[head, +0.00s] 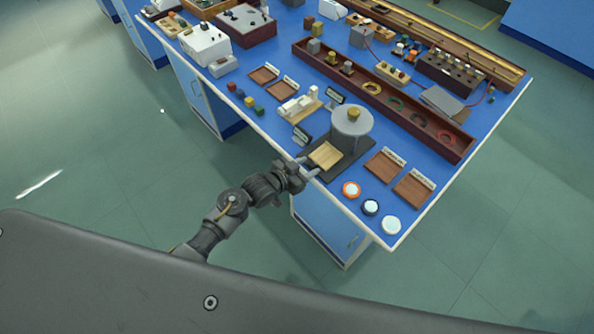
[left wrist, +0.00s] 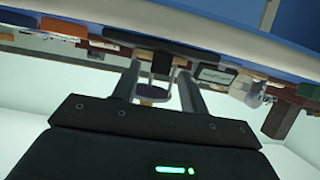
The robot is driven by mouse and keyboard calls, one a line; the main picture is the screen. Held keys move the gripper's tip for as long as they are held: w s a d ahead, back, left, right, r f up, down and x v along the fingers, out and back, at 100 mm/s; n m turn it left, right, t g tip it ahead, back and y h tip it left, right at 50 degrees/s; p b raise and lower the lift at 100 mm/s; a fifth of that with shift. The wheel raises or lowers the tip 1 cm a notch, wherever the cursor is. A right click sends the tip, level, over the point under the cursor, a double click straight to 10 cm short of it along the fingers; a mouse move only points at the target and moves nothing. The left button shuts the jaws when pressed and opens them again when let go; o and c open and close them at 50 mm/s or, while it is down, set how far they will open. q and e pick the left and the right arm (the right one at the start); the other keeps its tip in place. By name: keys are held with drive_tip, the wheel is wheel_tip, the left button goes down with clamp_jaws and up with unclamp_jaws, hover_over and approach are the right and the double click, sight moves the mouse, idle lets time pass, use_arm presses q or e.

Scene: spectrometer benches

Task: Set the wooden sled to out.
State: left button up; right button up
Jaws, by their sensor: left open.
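The wooden sled (head: 325,155) is a pale square tray. It lies on a dark base (head: 350,162) at the near edge of the blue bench, in front of a grey round housing (head: 351,133) with a brass-coloured knob on top. My left gripper (head: 304,166) is open at the bench edge, just left of and close to the sled. In the left wrist view, the picture is upside down and my open fingers (left wrist: 159,68) point toward the sled and base. I cannot tell if they touch the sled. My right gripper is not in view.
The floor in front is clear.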

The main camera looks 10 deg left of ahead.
use_arm(q)
drive_tip(key=b+v, duration=0.1)
drive_tip(key=v, duration=0.9)
drive_tip(key=shift+s, duration=0.15)
drive_tip(key=s+a+f+n+g+y, duration=0.1)
drive_tip(key=a+f+y, duration=0.35)
drive_tip(key=f, duration=0.95)
drive_tip(key=s+a+f+n+g+b, duration=0.1)
drive_tip(key=s+a+f, duration=0.2)
drive_tip(key=f, duration=0.3)
drive_tip(key=s+a+f+g+y, duration=0.1)
drive_tip(key=s+a+f, duration=0.1)
drive_tip(key=s+f, duration=0.25)
drive_tip(key=s+a+f+n+g+b, duration=0.1)
drive_tip(key=s+a+f, duration=0.2)
drive_tip(key=f, duration=0.4)
drive_tip(key=s+f+g+b, duration=0.1)
drive_tip(key=s+f+g, duration=0.1)
drive_tip(key=s+f, duration=0.3)
drive_tip(key=s+a+f+n+g+y, duration=0.1)
drive_tip(key=s+f, duration=0.4)
drive_tip(key=s, duration=0.9)
drive_tip(key=s+f+g+y+b, duration=0.1)
drive_tip(key=s+f+g, duration=0.1)
drive_tip(key=s+f, duration=0.3)
drive_tip(key=s, duration=0.4)
drive_tip(key=shift+s+a+n+g+b, duration=0.3)
drive_tip(key=shift+s+a+g, duration=0.05)
drive_tip(key=shift+g, duration=0.05)
